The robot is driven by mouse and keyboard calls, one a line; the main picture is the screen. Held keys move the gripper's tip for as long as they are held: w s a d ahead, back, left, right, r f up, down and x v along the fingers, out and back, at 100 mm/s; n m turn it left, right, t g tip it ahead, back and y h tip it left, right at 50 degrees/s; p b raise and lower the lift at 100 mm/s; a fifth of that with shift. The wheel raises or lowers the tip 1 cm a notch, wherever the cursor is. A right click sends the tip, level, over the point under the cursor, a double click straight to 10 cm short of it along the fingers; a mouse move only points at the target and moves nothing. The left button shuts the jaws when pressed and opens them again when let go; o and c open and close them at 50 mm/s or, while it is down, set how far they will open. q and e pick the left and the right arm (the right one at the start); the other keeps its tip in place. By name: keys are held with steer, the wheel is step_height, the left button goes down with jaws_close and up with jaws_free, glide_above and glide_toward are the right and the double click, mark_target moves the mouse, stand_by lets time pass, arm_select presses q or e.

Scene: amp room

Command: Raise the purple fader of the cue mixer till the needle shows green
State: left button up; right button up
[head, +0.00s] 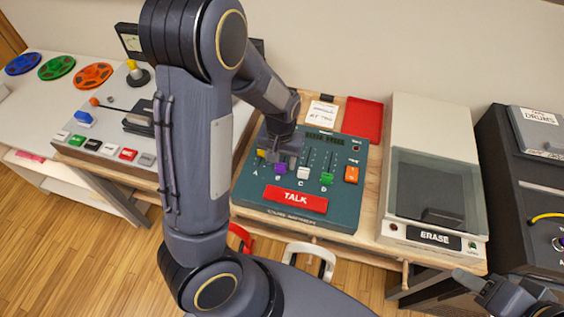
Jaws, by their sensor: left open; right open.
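The cue mixer (243,189) is a teal box in the middle of the bench, with faders lettered A to D. The purple fader cap (280,168) is at B, low in its slot. My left gripper (279,158) is open, pointing down at the purple cap from above; I cannot tell whether it touches it. The yellow cap (262,153) at A is partly hidden by the gripper. A meter (132,43) at the back left is mostly hidden behind my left arm, so its needle cannot be read. My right gripper (487,283) is open and empty at the lower right.
Beside the purple cap are a white cap (303,173) and a green cap (327,179). A red TALK bar (295,199) lies in front, an orange switch (351,174) to the right. An ERASE machine (436,165) stands right of the mixer. A red tray (363,119) lies behind.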

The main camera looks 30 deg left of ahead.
arm_select(q)
steer(key=shift+f, duration=0.9)
jaws_close()
